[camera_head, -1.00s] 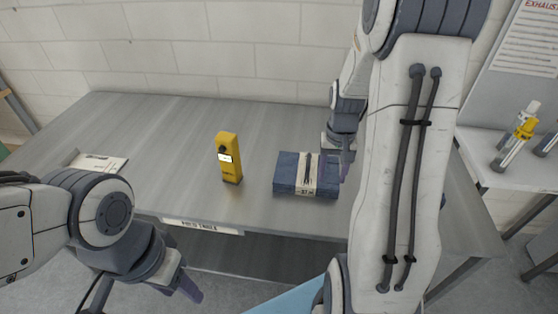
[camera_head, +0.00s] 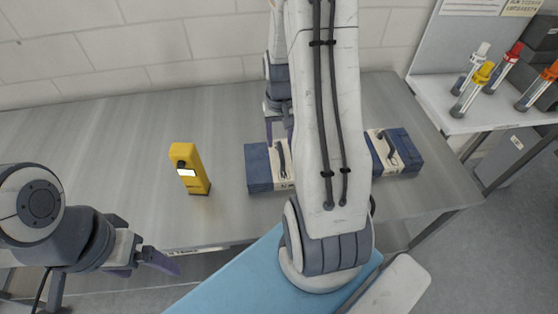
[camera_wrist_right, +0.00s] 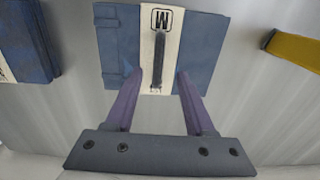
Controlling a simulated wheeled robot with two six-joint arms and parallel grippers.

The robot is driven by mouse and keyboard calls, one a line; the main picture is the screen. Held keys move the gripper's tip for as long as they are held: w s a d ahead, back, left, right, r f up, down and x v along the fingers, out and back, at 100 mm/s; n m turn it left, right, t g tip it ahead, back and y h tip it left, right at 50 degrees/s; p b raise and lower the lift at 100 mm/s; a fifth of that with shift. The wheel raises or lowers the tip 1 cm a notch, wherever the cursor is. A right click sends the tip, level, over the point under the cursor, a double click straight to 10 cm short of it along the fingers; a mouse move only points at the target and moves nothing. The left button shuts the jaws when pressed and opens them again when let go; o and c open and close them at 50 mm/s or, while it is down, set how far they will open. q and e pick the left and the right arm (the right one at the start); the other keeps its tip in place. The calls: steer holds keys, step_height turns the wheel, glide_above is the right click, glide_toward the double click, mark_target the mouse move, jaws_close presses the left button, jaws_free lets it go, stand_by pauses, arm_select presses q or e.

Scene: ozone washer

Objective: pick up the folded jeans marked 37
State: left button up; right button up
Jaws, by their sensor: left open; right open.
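Folded blue jeans (camera_head: 259,168) with a cream paper band and a dark strap lie on the grey table, left of my right arm. In the right wrist view the same jeans (camera_wrist_right: 200,50) show an "M" on the band; I cannot clearly read a 37. My right gripper (camera_head: 279,128) is open at the jeans; in the wrist view its fingers (camera_wrist_right: 155,80) are apart on either side of the band and strap, with nothing held. A second folded pair (camera_head: 408,150) lies right of my arm, its number unreadable. My left gripper (camera_head: 160,262) is open and empty near the table's front edge.
A yellow handheld device (camera_head: 190,168) stands on the table (camera_head: 110,130) left of the jeans. A side bench (camera_head: 480,118) at the right holds several capped tubes. A white wall stands behind the table. The table's left part is clear.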

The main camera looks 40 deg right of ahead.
mark_target(281, 150)
steer(key=shift+d+f, duration=0.1)
steer(key=shift+f, duration=0.3)
steer(key=shift+f+p, duration=0.35)
steer(key=shift+f, duration=0.15)
step_height(281, 150, down, 3)
steer(key=shift+f+p, duration=0.15)
steer(key=shift+p, duration=0.45)
steer(key=shift+f, duration=0.5)
jaws_close()
steer(key=shift+d, duration=0.1)
